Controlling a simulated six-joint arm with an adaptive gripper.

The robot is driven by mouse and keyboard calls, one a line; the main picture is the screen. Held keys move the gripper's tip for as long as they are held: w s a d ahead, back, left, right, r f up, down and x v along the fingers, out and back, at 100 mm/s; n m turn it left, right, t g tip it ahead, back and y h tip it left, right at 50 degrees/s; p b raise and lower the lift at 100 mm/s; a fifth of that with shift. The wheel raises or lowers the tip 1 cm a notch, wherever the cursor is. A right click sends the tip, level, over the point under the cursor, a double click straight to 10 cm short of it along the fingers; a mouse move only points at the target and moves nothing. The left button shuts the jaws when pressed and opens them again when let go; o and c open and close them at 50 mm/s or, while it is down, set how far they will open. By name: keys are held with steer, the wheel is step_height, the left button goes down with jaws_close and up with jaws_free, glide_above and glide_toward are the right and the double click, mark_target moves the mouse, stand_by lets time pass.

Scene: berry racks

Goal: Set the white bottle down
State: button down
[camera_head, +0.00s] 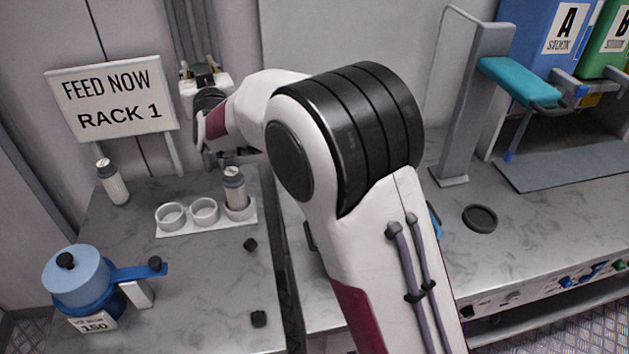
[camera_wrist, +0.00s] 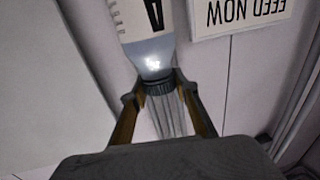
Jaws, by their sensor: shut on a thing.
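The white bottle (camera_head: 234,190), with a dark ribbed cap, stands upright at the right-hand cup (camera_head: 238,212) of a white three-cup rack. Its lower part is hidden by the cup; I cannot tell whether it rests on the bottom. In the wrist view the bottle (camera_wrist: 150,50) shows a white label with an "A". My gripper (camera_wrist: 160,90) has its fingers on both sides of the cap, shut on it. In the head view my gripper (camera_head: 238,156) is just above the bottle, partly hidden by my arm.
Two empty cups (camera_head: 188,214) are left of the bottle. Another bottle (camera_head: 112,183) stands at the back left under the RACK 1 sign (camera_head: 112,98). A blue pot (camera_head: 80,280) is at front left. Small dark pieces (camera_head: 251,244) lie on the counter.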

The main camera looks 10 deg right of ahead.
steer(key=w+d+r+m+g+h, duration=0.1)
steer(key=w+d+r+m+h, duration=0.15)
steer(key=d+m+h, duration=0.7)
steer(key=s+d+f+m+g+h, duration=0.2)
steer(key=d+f+g+h, duration=0.2)
steer(key=d+f+h, duration=0.1)
steer(key=s+d+f+m+g+h, duration=0.3)
steer(key=d+f+g+h, duration=0.1)
steer(key=d+f, duration=0.4)
steer(key=shift+s+d+g+h, duration=0.25)
steer(key=shift+d+g+h, duration=0.1)
steer(key=shift+d, duration=0.9)
step_height(320, 180, down, 6)
steer(key=shift+f, duration=0.15)
